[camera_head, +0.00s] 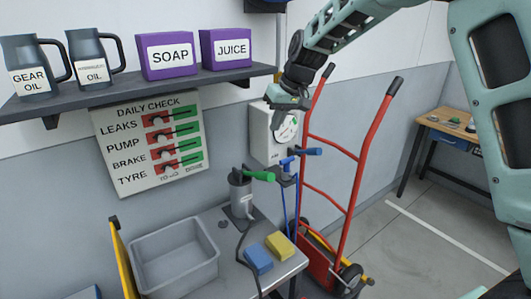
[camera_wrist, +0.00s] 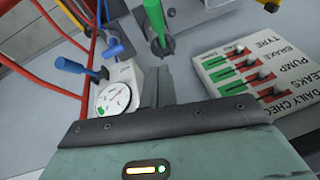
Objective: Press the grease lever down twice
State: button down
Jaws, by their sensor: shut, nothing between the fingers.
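A grey cylindrical pump (camera_head: 240,195) stands on the bench with a green-handled lever (camera_head: 258,176) sticking out to the right at its top. The lever is roughly level and also shows in the wrist view (camera_wrist: 154,25). I take this as the grease lever; its label is too small to read. My gripper (camera_head: 287,100) is shut and empty. It is above and to the right of the green handle, in front of the white gauge box (camera_head: 262,140), and apart from the handle. In the wrist view its dark pad covers the lower part.
A red hand truck (camera_head: 352,190) stands close on the right. A grey bin (camera_head: 172,252), a blue block (camera_head: 258,260) and a yellow block (camera_head: 280,246) are on the bench.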

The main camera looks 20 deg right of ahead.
jog(key=shift+f, duration=0.15)
jog(key=p, duration=0.5)
send_near(256, 174)
jog(key=f, duration=0.1)
jog(key=w, duration=0.1)
jog(key=f, duration=0.1)
jog(key=shift+w+d+f, duration=0.25)
jog(key=shift+w+f, duration=0.05)
jog(key=shift+f, duration=0.1)
jog(key=shift+s+f+p, duration=0.2)
jog(key=shift+f+p, duration=0.2)
jog(key=shift+f, duration=0.35)
jog(key=shift+s+f, duration=0.1)
